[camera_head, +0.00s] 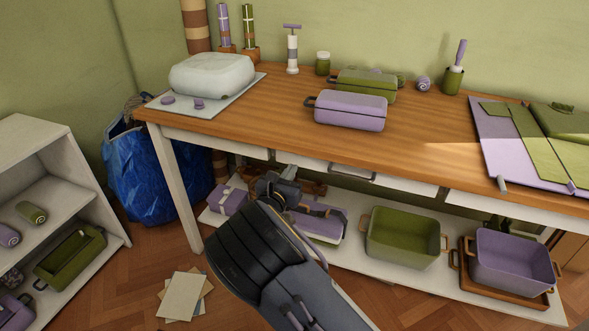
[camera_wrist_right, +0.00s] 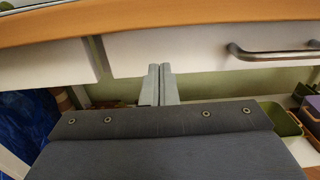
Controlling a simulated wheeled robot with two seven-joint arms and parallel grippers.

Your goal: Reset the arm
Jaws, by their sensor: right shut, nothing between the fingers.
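My right arm comes in from the bottom of the head view. Its gripper (camera_head: 277,186) is in front of the table, below the tabletop edge and near the drawer fronts. In the right wrist view the two grey fingers of the right gripper (camera_wrist_right: 159,85) are together with nothing between them. They point toward the white drawer front (camera_wrist_right: 210,52) under the wooden table edge (camera_wrist_right: 150,22). I cannot tell whether they touch it. My left gripper is not in view.
The wooden table (camera_head: 240,112) carries a purple case (camera_head: 350,111), a green case (camera_head: 362,84) and a white rounded case (camera_head: 212,75). Below are a green bin (camera_head: 403,238) and a purple bin (camera_head: 515,262). A white shelf (camera_head: 45,150) and blue bag (camera_head: 145,175) stand left. Papers (camera_head: 183,295) lie on the floor.

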